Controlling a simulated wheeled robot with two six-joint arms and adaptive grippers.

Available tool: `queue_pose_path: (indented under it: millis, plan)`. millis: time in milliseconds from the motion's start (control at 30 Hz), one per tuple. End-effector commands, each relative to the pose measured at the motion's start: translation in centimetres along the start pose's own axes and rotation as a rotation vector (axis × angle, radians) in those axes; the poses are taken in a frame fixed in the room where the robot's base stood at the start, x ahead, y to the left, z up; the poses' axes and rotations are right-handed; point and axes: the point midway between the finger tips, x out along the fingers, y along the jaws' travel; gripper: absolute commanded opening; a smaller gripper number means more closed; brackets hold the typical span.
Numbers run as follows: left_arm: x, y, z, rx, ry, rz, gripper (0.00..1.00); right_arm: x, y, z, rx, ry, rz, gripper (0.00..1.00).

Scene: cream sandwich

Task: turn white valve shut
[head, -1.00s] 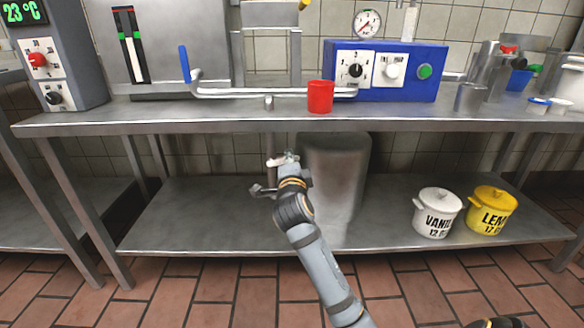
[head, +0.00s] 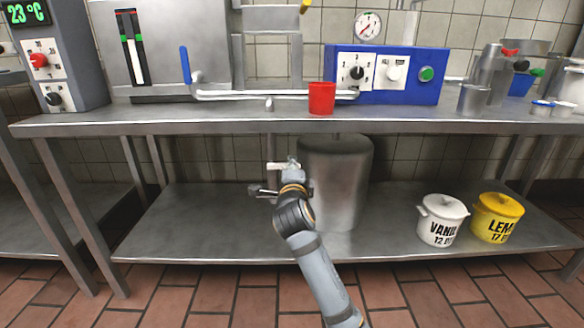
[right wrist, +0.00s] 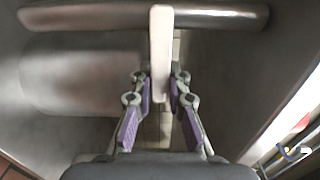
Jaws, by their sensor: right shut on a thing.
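The white valve handle shows in the right wrist view (right wrist: 161,50) as a flat pale lever in front of a horizontal metal pipe (right wrist: 220,17). In the head view the handle (head: 278,166) is small and pale, beside the steel tank under the table. My right gripper (right wrist: 160,88) has a purple-padded finger on each side of the lever's near end and is shut on it. In the head view my right gripper (head: 272,186) is below the tabletop, and its fingers are hard to make out. My left gripper is not in view.
The steel tank (head: 338,190) stands on the lower shelf (head: 205,225), just right of my gripper. The tabletop edge (head: 200,127) runs above my arm. A white pot (head: 437,228) and a yellow pot (head: 496,226) stand farther right. The shelf's left part is clear.

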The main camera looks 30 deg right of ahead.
Motion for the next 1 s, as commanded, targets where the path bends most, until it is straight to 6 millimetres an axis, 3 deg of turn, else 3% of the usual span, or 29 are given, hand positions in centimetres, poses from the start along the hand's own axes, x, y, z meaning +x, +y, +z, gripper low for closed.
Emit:
queue_pose_path:
  millis: [33, 67, 233, 567, 833, 1000]
  plan:
    - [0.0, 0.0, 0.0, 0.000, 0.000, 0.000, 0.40, 0.0, 0.2, 0.0, 0.001, 0.001, 0.005, 0.00]
    - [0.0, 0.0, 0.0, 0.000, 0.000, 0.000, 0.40, 0.0, 0.2, 0.0, 0.001, 0.000, 0.005, 0.18]
    - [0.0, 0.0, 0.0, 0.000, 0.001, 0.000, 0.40, 0.0, 0.2, 0.0, 0.001, 0.000, 0.004, 0.40]
    - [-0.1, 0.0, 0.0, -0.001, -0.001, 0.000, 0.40, -0.4, 0.1, 0.1, 0.002, -0.001, 0.002, 0.40]
    - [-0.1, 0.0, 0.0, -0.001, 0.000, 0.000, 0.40, -5.5, 0.2, 0.0, 0.007, -0.001, 0.007, 0.40]
    - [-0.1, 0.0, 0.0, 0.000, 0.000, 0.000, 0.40, -7.1, 0.2, 0.1, 0.004, -0.002, 0.004, 0.40]
